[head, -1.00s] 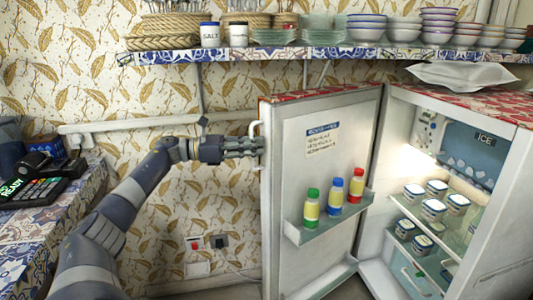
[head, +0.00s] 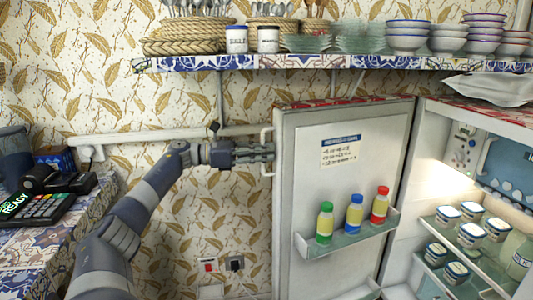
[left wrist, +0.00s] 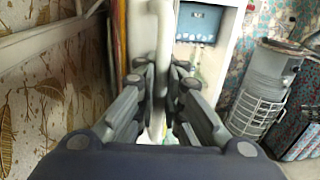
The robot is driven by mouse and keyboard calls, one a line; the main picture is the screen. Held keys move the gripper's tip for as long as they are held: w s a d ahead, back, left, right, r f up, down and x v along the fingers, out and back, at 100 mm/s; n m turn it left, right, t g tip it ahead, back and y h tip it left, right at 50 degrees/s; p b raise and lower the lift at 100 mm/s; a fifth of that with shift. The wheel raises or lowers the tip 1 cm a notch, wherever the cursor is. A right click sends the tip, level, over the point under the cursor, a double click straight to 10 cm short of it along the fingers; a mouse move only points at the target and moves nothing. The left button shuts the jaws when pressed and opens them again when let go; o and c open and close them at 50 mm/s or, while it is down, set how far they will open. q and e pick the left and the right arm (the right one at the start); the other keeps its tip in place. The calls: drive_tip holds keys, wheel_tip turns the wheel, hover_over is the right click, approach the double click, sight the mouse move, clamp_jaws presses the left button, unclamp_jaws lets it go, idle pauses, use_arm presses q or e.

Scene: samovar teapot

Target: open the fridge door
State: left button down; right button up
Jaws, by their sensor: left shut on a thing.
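The fridge door (head: 345,190) stands wide open, its inner side toward me, with a note and a shelf of three bottles on it. The fridge body (head: 440,185) is at the right, its lit inside showing. The white door handle (head: 266,150) is at the door's left edge; it also shows in the left wrist view (left wrist: 156,85). My left gripper (head: 268,152) reaches in from the left and is shut on the handle; in the left wrist view its fingers (left wrist: 158,90) lie on both sides of the handle bar. My right gripper is not in view.
A tiled shelf (head: 300,62) with bowls, baskets and jars runs above the door. A tiled counter (head: 45,245) with a card terminal (head: 38,208) is at the left. White jars stand inside the fridge. A pipe runs along the wall behind my arm.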

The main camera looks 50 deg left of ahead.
use_arm(q)
drive_tip(key=shift+a+f, duration=0.1)
drive_tip(key=c, duration=2.1)
unclamp_jaws()
drive_tip(key=shift+c, duration=0.2)
drive_tip(key=shift+o, duration=0.7)
drive_tip(key=shift+s+a, duration=0.3)
drive_tip(key=shift+s, duration=0.2)
drive_tip(key=shift+w+d, duration=0.15)
drive_tip(key=v, duration=1.2)
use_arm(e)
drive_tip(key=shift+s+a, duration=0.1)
